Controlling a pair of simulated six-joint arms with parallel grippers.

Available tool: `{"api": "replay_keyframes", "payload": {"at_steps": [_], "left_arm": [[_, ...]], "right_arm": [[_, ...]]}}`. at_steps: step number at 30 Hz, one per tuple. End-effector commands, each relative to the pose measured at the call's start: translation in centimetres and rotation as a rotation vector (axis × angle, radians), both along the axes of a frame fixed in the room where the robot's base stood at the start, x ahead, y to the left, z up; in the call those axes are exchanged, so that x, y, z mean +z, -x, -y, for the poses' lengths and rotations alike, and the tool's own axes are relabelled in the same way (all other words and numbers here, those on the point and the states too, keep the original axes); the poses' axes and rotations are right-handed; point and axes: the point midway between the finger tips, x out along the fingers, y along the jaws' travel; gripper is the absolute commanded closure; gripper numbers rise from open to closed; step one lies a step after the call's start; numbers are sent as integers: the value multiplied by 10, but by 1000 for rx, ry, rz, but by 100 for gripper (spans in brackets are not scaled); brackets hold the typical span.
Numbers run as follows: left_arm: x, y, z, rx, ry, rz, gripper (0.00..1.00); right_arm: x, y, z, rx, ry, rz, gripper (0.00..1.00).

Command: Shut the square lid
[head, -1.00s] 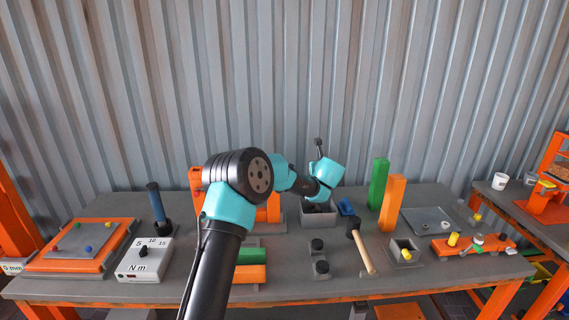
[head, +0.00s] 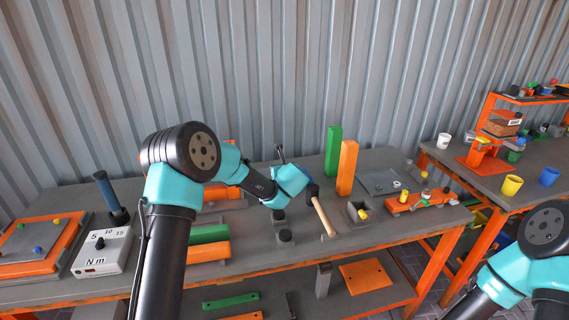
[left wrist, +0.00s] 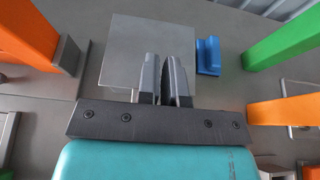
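A flat grey square plate (left wrist: 150,45), which looks like the square lid, fills the upper middle of the left wrist view. I cannot tell how far it is tilted. My left gripper (left wrist: 163,62) is in front of its right part, with the two fingers close together and nothing visible between them. I cannot tell whether they touch the plate. In the head view my left arm reaches the back middle of the bench and hides the box and lid. My right arm shows at the lower right, but its gripper is out of view.
A blue block (left wrist: 208,56) lies just right of the plate. Upright green (head: 333,152) and orange (head: 347,167) boards stand to the right of the left gripper. A mallet (head: 322,214) and a dark knobbed block (head: 285,236) are in front. A corrugated wall closes the back.

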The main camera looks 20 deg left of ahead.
Motion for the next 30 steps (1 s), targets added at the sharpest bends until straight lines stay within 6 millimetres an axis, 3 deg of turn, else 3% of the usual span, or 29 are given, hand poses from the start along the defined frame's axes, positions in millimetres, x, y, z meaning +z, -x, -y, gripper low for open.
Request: {"api": "replay_keyframes", "payload": {"at_steps": [2, 22, 30], "left_arm": [[-1, 0, -1, 1, 0, -1, 85], [-1, -1, -1, 1, 0, -3, 21], [-1, 0, -1, 1, 0, -3, 21]], "right_arm": [[0, 0, 0, 1, 0, 0, 57], [0, 0, 0, 1, 0, 0, 57], [0, 0, 0, 1, 0, 0, 57]]}}
